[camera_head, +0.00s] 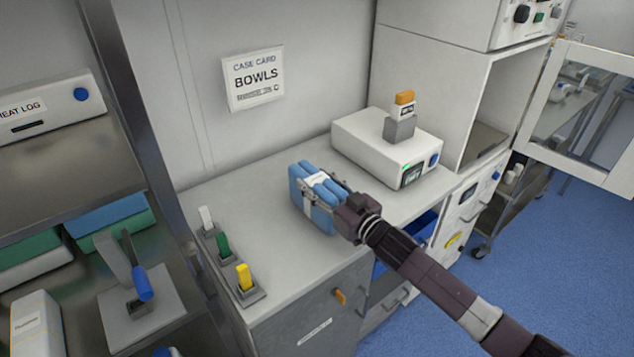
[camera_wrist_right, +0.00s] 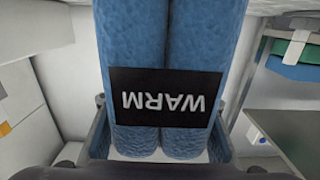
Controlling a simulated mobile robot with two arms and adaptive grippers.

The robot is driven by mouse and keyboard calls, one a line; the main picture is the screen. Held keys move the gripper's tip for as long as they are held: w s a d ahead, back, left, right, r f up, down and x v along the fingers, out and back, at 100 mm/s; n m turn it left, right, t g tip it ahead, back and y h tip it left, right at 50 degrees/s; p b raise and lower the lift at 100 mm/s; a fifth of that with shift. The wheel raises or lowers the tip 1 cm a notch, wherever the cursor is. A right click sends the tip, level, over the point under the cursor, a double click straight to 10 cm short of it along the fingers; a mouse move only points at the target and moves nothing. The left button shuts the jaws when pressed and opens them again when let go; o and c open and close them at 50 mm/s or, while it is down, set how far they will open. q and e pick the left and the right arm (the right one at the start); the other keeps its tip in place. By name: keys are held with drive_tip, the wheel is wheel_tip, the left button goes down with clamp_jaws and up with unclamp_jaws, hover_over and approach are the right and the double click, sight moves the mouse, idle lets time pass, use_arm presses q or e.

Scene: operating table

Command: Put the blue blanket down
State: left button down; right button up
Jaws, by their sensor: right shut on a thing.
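The blue blanket (camera_head: 311,196) is a folded bundle with a pale band, seen in the head view over the white counter (camera_head: 270,240). In the right wrist view the blanket (camera_wrist_right: 170,45) fills the middle, with a black label reading WARM upside down. My right gripper (camera_head: 335,205) is shut on the blanket, its fingers on either side. I cannot tell whether the blanket touches the counter top. My left gripper is not in view.
A white device (camera_head: 385,143) with an orange-topped block stands at the back of the counter. White, green and yellow tabs in holders (camera_head: 225,247) line the left edge. A blue drawer (camera_head: 425,230) stands open below the front edge. A metal shelf (camera_head: 60,285) is at left.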

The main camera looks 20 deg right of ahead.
drive_tip(key=o, duration=1.4)
drive_tip(key=shift+b+v, duration=1)
drive_tip(key=shift+v, duration=5)
drive_tip(key=shift+r, duration=0.1)
